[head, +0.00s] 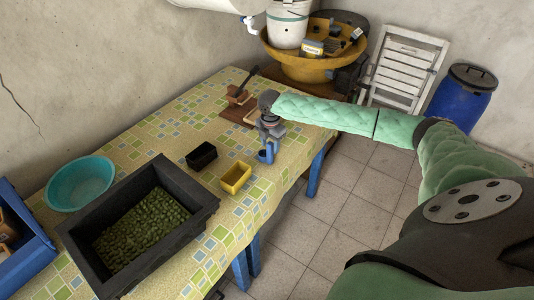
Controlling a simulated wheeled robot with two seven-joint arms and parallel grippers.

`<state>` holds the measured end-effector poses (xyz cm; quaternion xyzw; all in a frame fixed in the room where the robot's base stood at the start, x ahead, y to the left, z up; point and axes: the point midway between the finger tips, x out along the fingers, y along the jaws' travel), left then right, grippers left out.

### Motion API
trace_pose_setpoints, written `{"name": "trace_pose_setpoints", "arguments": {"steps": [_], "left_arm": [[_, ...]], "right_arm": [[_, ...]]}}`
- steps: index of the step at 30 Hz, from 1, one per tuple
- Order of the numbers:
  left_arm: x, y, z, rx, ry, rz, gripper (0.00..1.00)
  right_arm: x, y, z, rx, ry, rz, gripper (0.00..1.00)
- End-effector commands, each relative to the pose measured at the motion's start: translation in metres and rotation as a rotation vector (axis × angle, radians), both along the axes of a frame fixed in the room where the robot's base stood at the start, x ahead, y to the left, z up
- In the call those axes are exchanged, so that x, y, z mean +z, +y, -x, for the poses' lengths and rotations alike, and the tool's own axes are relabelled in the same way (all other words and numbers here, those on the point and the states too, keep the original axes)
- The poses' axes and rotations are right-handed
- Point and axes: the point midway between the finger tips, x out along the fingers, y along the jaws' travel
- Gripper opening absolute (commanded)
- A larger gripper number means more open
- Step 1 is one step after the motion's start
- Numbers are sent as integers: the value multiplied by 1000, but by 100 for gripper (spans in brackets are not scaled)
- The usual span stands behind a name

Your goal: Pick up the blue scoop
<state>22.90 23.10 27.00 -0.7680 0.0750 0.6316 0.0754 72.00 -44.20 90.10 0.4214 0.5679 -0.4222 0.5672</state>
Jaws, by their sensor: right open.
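The blue scoop (265,155) is at the right edge of the patterned table, right of the small yellow box. My right gripper (268,142) points down directly above it, with its open jaws at the scoop's upper part. The wrist and jaws hide some of the scoop, and I cannot tell whether they touch it. My left gripper is not in view.
The table (125,150) carries a black crate (190,226) of green produce, a teal bowl (80,184), a black box (201,156), a yellow box (235,178) and a brown board (238,110). A blue crate (28,259) is at left. Tiled floor (330,215) lies right.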

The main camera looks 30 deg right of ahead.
Motion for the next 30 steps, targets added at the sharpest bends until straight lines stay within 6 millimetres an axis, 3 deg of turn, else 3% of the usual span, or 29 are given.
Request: {"name": "trace_pose_setpoints", "arguments": {"steps": [6, 13, 27, 30], "left_arm": [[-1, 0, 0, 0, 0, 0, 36], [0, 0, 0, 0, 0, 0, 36], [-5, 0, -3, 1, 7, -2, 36], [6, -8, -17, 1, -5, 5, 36]], "right_arm": [[-1, 0, 0, 0, 0, 0, 45], [0, 0, 0, 0, 0, 0, 0], [7, 0, -1, -1, -2, -1, 0], [18, -1, -1, -1, -3, 0, 0]]}}
